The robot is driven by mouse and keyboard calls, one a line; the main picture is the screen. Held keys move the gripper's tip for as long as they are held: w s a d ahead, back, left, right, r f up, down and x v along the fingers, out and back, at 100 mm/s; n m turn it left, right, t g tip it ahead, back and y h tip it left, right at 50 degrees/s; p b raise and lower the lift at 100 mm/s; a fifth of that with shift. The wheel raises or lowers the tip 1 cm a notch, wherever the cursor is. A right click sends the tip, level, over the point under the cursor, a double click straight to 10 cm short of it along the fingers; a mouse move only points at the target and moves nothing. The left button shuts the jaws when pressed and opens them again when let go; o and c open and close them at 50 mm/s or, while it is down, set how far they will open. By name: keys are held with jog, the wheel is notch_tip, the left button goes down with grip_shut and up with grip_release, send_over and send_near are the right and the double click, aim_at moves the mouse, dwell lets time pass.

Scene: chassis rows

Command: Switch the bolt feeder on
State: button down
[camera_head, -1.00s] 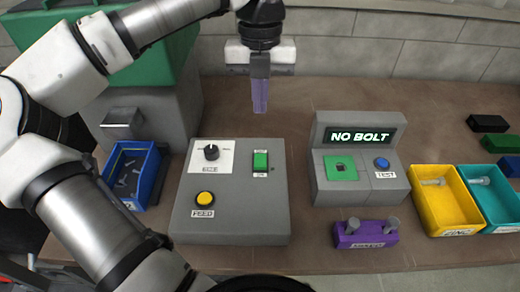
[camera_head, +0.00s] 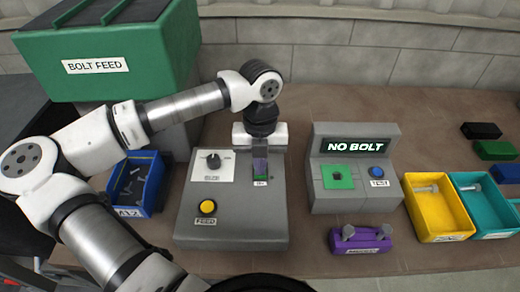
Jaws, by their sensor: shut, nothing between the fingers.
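The bolt feeder is the green hopper (camera_head: 130,52) labelled BOLT FEED at the back left. Its grey control box (camera_head: 232,228) stands in front, with a black knob (camera_head: 214,161) on a white plate and a yellow FEED button (camera_head: 208,207). A green rocker switch (camera_head: 261,175) sits at the box's upper right, mostly hidden by my fingers. My gripper (camera_head: 260,172) is shut and empty, pointing down at the switch. I cannot tell whether the fingertips touch it or which way the rocker is tipped.
A blue bin (camera_head: 152,194) with bolts is left of the box. To the right stand a tester (camera_head: 354,198) reading NO BOLT, a purple block (camera_head: 343,247) with bolts, and yellow (camera_head: 446,232) and teal (camera_head: 492,230) bins. Black, green and blue blocks lie at the far right.

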jog(key=shift+f, duration=0.1)
jog(key=f+b, duration=0.1)
jog(key=b, duration=0.2)
jog(key=shift+s+f+t, duration=0.1)
jog(key=shift+t, duration=0.2)
jog(key=shift+r+p, duration=0.4)
jog(key=shift+r, duration=0.05)
jog(key=shift+w+r+b, duration=0.15)
jog(key=shift+w+b, duration=0.15)
jog(key=shift+w, duration=0.5)
jog(key=shift+r, duration=0.1)
